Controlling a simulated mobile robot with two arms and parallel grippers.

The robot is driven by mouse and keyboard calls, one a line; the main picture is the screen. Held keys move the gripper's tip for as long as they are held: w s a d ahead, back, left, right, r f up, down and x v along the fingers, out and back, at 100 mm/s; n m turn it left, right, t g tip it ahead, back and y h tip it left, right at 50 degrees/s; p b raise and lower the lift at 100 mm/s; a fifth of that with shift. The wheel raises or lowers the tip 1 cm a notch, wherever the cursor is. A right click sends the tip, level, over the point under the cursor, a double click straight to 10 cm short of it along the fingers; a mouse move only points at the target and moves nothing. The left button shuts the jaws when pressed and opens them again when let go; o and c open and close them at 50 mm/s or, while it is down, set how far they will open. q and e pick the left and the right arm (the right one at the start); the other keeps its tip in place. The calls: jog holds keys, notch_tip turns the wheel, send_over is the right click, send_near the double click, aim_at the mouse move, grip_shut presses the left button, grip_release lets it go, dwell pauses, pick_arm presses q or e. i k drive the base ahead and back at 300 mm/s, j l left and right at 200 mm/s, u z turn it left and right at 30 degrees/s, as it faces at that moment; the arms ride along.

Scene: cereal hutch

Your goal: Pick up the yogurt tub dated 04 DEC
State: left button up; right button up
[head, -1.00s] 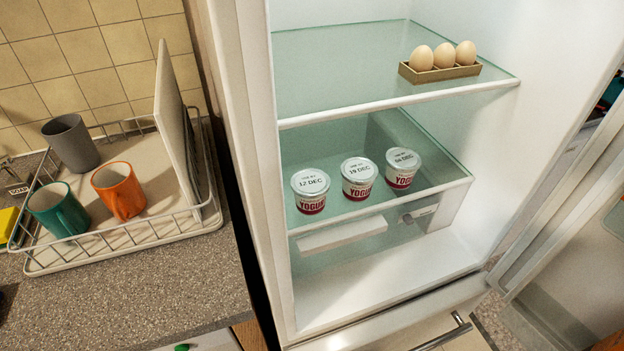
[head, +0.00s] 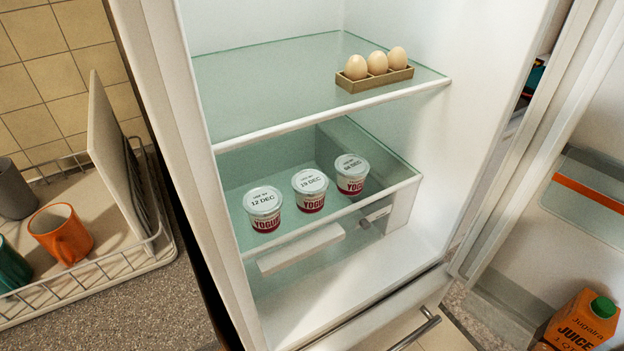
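Three yogurt tubs stand in a row on the lower glass shelf (head: 235,161) of the open fridge. The tub dated 04 DEC (head: 352,174) is the rightmost and farthest back, white and red with a silver lid. The tub dated 19 DEC (head: 310,191) is in the middle. The tub dated 12 DEC (head: 263,209) is at the left. All three are upright, with their lid dates facing up. Neither of my grippers is in view.
An egg tray (head: 375,80) with three eggs sits on the upper shelf (head: 270,95), above the tubs. The fridge door stands open at the right, with a juice carton (head: 580,322) low in it. A dish rack (head: 100,275) with mugs is on the left counter.

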aim_at(352, 170)
jog(key=k+j+u, duration=0.1)
jog(key=k+u, duration=0.3)
jog(key=k+j+u, duration=0.25)
jog(key=u, duration=0.2)
jog(key=k, duration=0.1)
